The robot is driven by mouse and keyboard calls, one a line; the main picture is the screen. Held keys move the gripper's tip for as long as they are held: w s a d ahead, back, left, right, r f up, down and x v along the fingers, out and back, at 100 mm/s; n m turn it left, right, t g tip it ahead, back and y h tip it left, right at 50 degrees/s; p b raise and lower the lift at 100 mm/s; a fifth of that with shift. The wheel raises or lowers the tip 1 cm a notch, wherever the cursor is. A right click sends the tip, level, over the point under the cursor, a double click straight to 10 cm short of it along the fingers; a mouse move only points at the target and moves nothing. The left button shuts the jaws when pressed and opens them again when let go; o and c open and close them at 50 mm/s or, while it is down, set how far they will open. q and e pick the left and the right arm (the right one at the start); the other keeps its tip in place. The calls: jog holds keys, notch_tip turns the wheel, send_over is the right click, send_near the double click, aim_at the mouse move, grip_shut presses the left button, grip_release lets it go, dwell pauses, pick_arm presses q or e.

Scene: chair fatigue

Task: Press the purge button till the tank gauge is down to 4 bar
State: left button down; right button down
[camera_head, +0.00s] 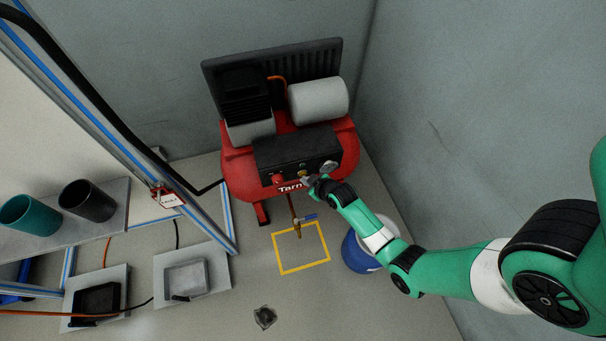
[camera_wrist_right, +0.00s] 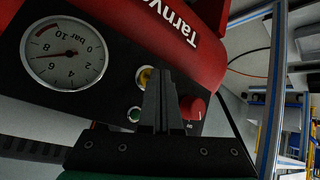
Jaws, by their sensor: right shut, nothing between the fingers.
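The red compressor (camera_head: 237,170) stands against the back wall with a black control panel (camera_head: 268,152) on its front. The round white tank gauge (camera_wrist_right: 65,53) shows upside down in the right wrist view; its needle points between 6 and 8 bar. It also shows in the head view (camera_head: 328,167). A yellow button (camera_wrist_right: 147,77), a small green one (camera_wrist_right: 134,114) and a red knob (camera_wrist_right: 192,108) sit beside it. I cannot read which is the purge button. My right gripper (camera_wrist_right: 160,75) is shut and empty, its tips in front of the yellow button and partly covering it; contact cannot be told.
A blue drum (camera_head: 357,254) stands under my right arm. A yellow floor square (camera_head: 303,270) and a hanging valve (camera_head: 299,226) are below the compressor. A shelf (camera_head: 118,212) with two cups and a frame post (camera_head: 213,220) are at the left.

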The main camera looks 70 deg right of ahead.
jog(key=shift+w+d, duration=0.25)
dwell(0.7)
dwell(1.5)
jog(key=shift+s+a+r, duration=0.1)
jog(key=shift+s+a, duration=0.1)
jog(key=shift+a, duration=0.05)
jog(key=shift+s+a+p, duration=0.35)
jog(key=shift+p, duration=0.1)
jog(key=s+a+p, duration=0.2)
jog(key=s+a, duration=0.1)
jog(key=shift+s+a+p, duration=0.1)
jog(key=shift+a+p, duration=0.2)
jog(key=shift+a, duration=0.1)
